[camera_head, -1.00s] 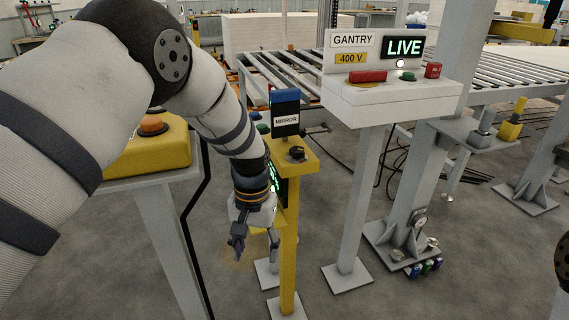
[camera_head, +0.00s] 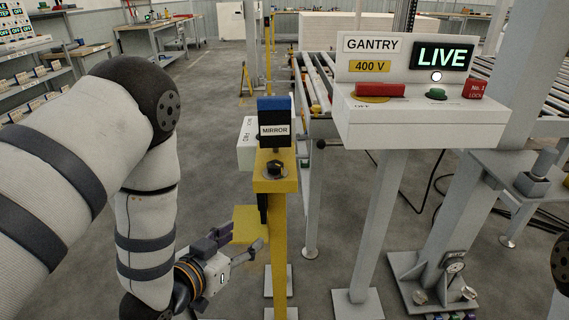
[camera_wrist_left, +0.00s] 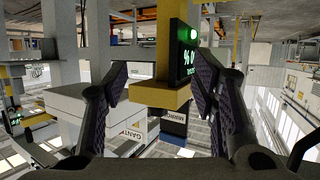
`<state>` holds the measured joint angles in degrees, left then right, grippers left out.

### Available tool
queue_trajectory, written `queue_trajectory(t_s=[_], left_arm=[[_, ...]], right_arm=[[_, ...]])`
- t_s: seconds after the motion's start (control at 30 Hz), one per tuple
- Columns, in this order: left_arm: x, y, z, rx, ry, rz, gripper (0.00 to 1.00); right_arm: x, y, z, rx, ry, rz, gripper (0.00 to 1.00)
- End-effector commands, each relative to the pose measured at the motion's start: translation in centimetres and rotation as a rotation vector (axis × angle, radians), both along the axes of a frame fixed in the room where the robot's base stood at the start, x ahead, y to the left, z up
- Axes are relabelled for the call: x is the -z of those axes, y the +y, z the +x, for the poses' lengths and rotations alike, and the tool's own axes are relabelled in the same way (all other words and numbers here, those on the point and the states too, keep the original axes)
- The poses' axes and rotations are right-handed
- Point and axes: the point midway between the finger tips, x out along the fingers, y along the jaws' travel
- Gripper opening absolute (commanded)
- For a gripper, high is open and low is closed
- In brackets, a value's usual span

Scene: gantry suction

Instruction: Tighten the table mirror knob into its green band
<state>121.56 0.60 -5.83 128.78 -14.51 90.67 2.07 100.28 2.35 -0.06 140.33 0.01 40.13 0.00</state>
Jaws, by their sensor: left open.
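The table mirror is a yellow post (camera_head: 278,240) with a blue-and-black plate labelled MIRROR (camera_head: 274,118) at its top. A black knob (camera_head: 275,168) sits on the yellow head in front of the plate. No green band can be made out around the knob. My left gripper (camera_head: 238,244) is open and empty, to the left of the post and below the knob, with its fingers pointing right. In the left wrist view, the picture is upside down; the yellow head (camera_wrist_left: 160,96) and a dark display with green characters (camera_wrist_left: 187,50) show between the open fingers. The knob cannot be made out there.
A white gantry panel (camera_head: 425,128) reading LIVE and 400 V stands on a grey post to the right, with a red switch (camera_head: 380,90) and a green button (camera_head: 437,94). A roller conveyor lies behind.

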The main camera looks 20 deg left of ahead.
Motion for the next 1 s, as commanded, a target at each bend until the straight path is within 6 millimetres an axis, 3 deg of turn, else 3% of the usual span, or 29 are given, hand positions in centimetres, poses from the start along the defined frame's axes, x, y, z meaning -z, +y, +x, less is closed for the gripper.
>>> queue_trajectory(t_s=[0.03,0.1,0.2,0.33,0.7,1.0], left_arm=[[-3.2,-0.2,1.8,0.02,-0.122,-0.013,0.53],[-6.8,-0.6,3.3,0.047,-0.255,-0.032,0.53],[-9.2,-1.0,4.2,0.067,-0.342,-0.046,0.53],[-9.4,-1.5,6.1,0.07,-0.353,-0.047,0.53],[-9.0,-3.6,14.3,0.068,-0.347,-0.048,0.53],[-9.3,-4.0,15.7,0.068,-0.347,-0.048,0.53]], right_arm=[[0.0,0.1,-0.1,-0.001,0.003,0.001,0.4],[0.0,0.1,-0.1,-0.002,0.004,0.002,0.4],[0.1,0.1,-0.2,-0.002,0.006,0.002,0.4],[0.3,0.1,-0.4,-0.002,0.015,0.002,0.4],[1.5,0.1,-1.6,-0.002,0.056,0.002,0.4],[1.6,0.1,-1.7,-0.003,0.059,0.001,0.4]])
